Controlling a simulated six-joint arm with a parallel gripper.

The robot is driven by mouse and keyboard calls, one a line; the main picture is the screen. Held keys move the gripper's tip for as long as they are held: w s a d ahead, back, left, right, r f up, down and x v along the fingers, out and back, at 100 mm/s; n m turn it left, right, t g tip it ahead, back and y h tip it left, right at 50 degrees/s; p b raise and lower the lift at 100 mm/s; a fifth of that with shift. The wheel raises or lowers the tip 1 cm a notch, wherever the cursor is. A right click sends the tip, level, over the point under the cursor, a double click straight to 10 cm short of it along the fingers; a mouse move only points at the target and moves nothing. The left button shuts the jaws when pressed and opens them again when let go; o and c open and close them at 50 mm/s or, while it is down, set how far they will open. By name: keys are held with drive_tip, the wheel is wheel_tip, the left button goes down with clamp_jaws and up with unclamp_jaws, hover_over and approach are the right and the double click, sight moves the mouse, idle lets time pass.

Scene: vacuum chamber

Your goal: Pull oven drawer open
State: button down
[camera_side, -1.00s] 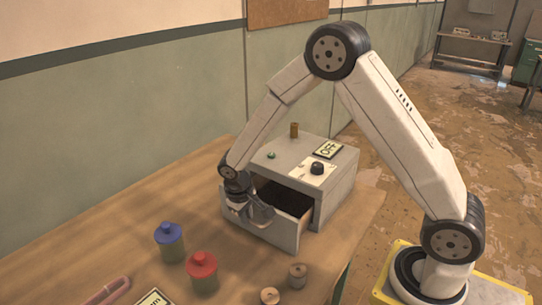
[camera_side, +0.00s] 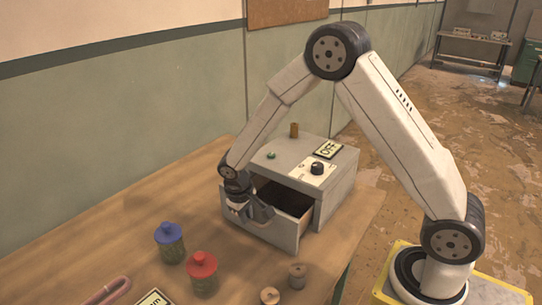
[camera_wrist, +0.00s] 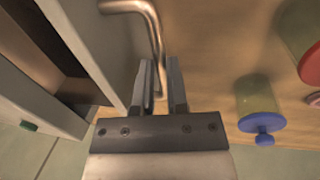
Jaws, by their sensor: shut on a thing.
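The grey oven (camera_side: 335,190) stands on the wooden table, with a black knob, a green button and an OFF sign on top. Its drawer (camera_side: 288,236) is pulled part-way out toward the front left, and its dark inside shows. My gripper (camera_side: 246,212) is at the drawer's front face. In the wrist view my gripper's fingers (camera_wrist: 163,90) are shut on the bent metal drawer handle (camera_wrist: 155,30), near its end. The drawer front (camera_wrist: 85,45) lies just left of the fingers. In the side view my gripper hides most of the handle.
A blue-lidded jar (camera_side: 170,243) and a red-lidded jar (camera_side: 202,274) stand in front of the drawer. Small spools (camera_side: 297,276), a pink tube (camera_side: 108,291) and a sign (camera_side: 153,298) lie near the front. Bare table lies left of the drawer. The wall runs behind.

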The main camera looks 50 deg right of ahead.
drive_tip(key=shift+a, duration=0.1)
drive_tip(key=a, duration=0.7)
drive_tip(key=shift+a, duration=0.35)
drive_tip(key=c, duration=0.6)
unclamp_jaws()
drive_tip(key=shift+c, duration=0.2)
drive_tip(key=shift+r, duration=0.15)
wheel_tip(320, 180, up, 8)
drive_tip(key=a, duration=0.1)
drive_tip(key=shift+a+f, duration=0.2)
drive_tip(key=shift+f, duration=0.05)
